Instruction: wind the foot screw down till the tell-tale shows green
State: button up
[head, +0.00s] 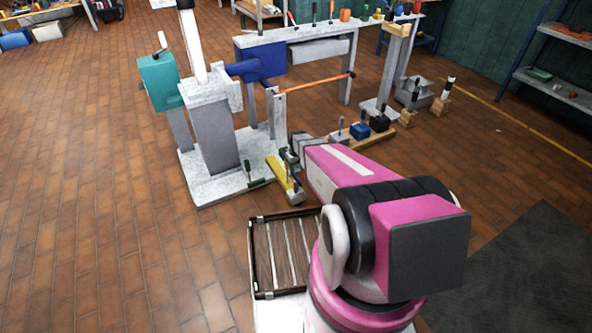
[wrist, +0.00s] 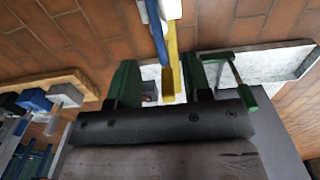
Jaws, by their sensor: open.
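My gripper (wrist: 161,82) shows in the wrist view with its two dark green fingers apart. A yellow bar (wrist: 172,60) and a blue bar (wrist: 153,28) run into the gap between them. I cannot tell whether a finger touches either bar. In the head view the yellow bar (head: 278,172) lies low beside the mast's white base plate (head: 207,188), close to the end of my arm. A small reddish spot (wrist: 150,87) shows by the left finger, too small to name. I cannot make out the foot screw or the tell-tale for certain; my arm hides part of this area.
An orange rod (head: 318,83) spans behind. A wooden board (head: 375,137) holds several blocks. A slatted tray (head: 262,262) lies in front. The left floor is clear.

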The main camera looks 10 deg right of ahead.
aim_at(296, 176)
jog(key=f, duration=0.1)
jog(key=w+f, duration=0.1)
jog(key=f, duration=0.1)
jog(key=shift+w+f, duration=0.25)
jog(key=shift+w, duration=0.15)
jog(key=shift+f, duration=3.45)
jog(key=shift+r, duration=0.1)
jog(key=c, duration=0.8)
